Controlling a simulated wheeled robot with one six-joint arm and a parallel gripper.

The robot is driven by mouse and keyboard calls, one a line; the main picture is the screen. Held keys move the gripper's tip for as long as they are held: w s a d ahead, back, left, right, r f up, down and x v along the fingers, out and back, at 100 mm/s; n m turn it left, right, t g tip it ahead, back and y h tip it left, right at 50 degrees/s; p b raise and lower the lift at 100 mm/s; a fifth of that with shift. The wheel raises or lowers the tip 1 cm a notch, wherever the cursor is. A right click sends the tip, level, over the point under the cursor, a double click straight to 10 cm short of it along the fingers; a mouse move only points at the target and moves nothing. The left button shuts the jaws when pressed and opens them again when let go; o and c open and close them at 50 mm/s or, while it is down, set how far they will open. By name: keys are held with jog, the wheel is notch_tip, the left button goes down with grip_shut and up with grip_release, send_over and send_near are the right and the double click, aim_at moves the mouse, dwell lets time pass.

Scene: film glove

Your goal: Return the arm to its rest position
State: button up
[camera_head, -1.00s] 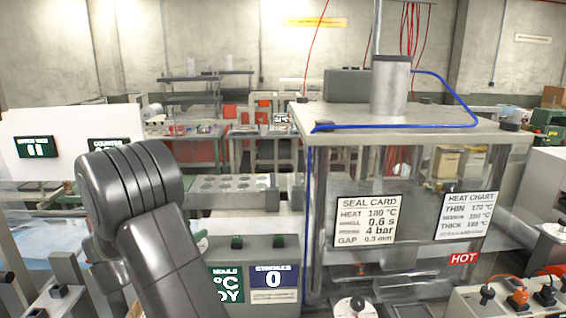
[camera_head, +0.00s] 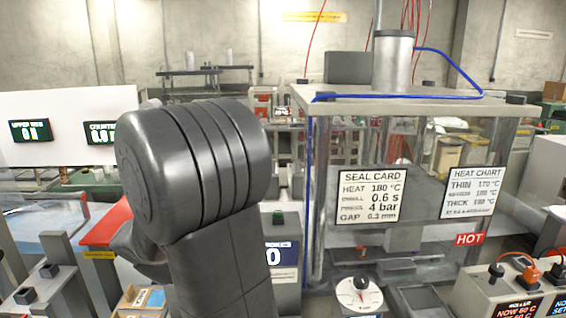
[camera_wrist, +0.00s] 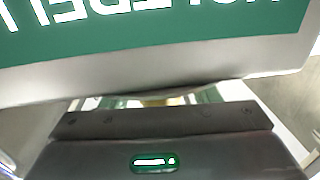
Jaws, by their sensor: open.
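My grey arm (camera_head: 215,200) rises large at the left of the head view, with its rounded joint at the top. The arm hides what lies behind it, and my gripper does not show in this view. In the wrist view, a dark body with a small green light, which appears to be my gripper (camera_wrist: 160,125), fills the bottom. It is open, and I see nothing held. Above it, close to the camera, is a pale panel with a green sign (camera_wrist: 160,30) whose lettering is upside down. The gap between the two is too narrow to judge.
A clear-walled sealing machine (camera_head: 420,100) with a HOT label stands right of my arm. A knob (camera_head: 360,292) sits in front of it, and a box with plugs (camera_head: 510,290) at lower right. A white panel with displays (camera_head: 75,140) stands left.

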jog(key=shift+a+f+n+g+y+b, duration=0.15)
jog(key=shift+n+g+y+b, duration=0.45)
jog(key=shift+n+y+b, duration=1.25)
jog(key=shift+y+b, duration=0.65)
jog(key=shift+b, duration=0.2)
jog(key=shift+s+a+n+g+y+b, duration=0.1)
jog(key=shift+n+g+y+b, duration=0.3)
jog(key=shift+g+y, duration=0.3)
